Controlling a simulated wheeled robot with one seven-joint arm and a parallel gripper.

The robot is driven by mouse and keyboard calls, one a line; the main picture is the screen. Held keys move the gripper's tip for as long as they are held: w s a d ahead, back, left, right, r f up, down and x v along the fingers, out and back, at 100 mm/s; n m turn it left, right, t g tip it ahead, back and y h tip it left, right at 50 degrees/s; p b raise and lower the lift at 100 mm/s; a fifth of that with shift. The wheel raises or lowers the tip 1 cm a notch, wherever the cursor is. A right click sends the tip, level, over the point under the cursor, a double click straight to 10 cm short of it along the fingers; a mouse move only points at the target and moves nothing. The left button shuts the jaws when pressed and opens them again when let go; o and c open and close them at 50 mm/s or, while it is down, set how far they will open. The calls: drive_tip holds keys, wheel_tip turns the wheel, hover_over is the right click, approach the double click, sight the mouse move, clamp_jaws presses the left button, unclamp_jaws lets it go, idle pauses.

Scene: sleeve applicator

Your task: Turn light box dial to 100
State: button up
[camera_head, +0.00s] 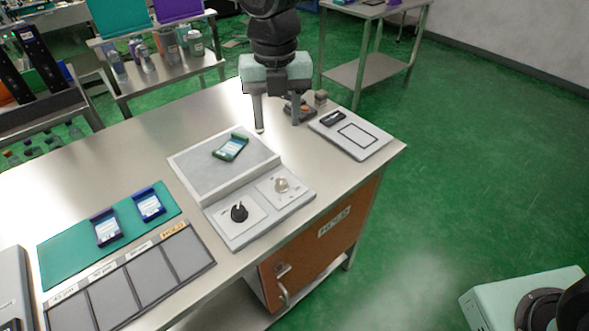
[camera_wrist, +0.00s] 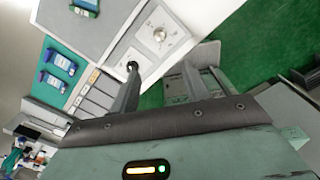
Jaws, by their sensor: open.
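The light box (camera_head: 230,220) stands on the steel table, with a grey top panel and a white front control strip. The strip carries a black knob (camera_head: 239,212) on the left and a silver dial (camera_head: 281,185) on the right. In the wrist view the silver dial (camera_wrist: 159,35) shows on its white plate, and the black knob (camera_wrist: 133,66) is beside a finger. The dial's markings are too small to read. My gripper (camera_head: 278,127) is open and empty above the table, behind and apart from the light box controls. It also shows in the wrist view (camera_wrist: 160,85).
A green sleeve (camera_head: 231,148) lies on the light box panel. A white tray (camera_head: 352,134) with a dark item is at the right, and small orange-black and brown items stand near my gripper. A teal mat (camera_head: 70,251) holds two blue sleeves, beside a partitioned tray.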

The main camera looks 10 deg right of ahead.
sight(281, 181)
wheel_tip(281, 181, down, 17)
drive_tip(key=shift+w+f+p, duration=0.1)
drive_tip(key=shift+f+p, duration=0.1)
drive_tip(key=shift+p, duration=0.6)
drive_tip(key=c, duration=1)
